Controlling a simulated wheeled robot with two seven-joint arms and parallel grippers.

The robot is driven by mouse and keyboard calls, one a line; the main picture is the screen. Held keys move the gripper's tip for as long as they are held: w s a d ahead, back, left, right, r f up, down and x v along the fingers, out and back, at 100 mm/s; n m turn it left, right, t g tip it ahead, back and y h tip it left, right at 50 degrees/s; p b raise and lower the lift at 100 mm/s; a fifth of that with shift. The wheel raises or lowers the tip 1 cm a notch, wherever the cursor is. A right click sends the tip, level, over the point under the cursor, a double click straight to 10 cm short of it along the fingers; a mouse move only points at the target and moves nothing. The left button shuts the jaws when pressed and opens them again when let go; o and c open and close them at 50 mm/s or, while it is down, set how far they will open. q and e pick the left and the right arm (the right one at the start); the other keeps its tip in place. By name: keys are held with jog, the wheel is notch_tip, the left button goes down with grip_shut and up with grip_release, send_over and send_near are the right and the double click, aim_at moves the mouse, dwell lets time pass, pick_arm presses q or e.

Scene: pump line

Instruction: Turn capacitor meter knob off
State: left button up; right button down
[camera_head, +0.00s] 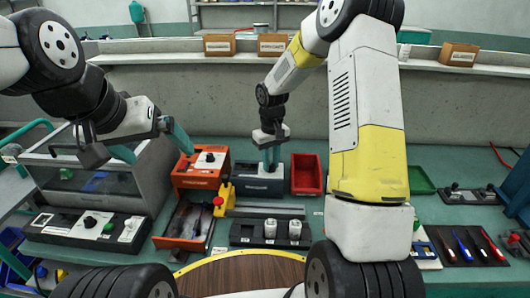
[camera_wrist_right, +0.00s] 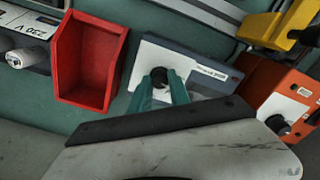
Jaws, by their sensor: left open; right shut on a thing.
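The blue-grey meter (camera_head: 258,183), with a pale top panel, stands at the back middle of the bench; I take it for the capacitor meter, as its label is too small to read. It also shows in the right wrist view (camera_wrist_right: 205,72). My right gripper (camera_head: 270,165) comes down onto its top. In the right wrist view, the teal fingers (camera_wrist_right: 162,77) are shut on its black knob (camera_wrist_right: 160,74). The fingers partly hide the knob, and its pointer setting cannot be read. My left gripper (camera_head: 158,155) is open and empty, raised at the left.
An orange box (camera_head: 188,182) with its own black knob stands left of the meter. A red bin (camera_head: 306,175) stands close on its right. A yellow device (camera_head: 224,198) and a black block with two pale connectors (camera_head: 250,232) lie in front. A glass-sided case (camera_head: 110,180) is below my left gripper.

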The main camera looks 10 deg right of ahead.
aim_at(271, 165)
jog(key=shift+n, duration=1.1)
jog(key=c, duration=1.2)
grip_release()
jog(key=shift+r, duration=0.1)
notch_tip(271, 165, up, 8)
jog(key=shift+f, duration=0.25)
jog(key=shift+r, duration=0.1)
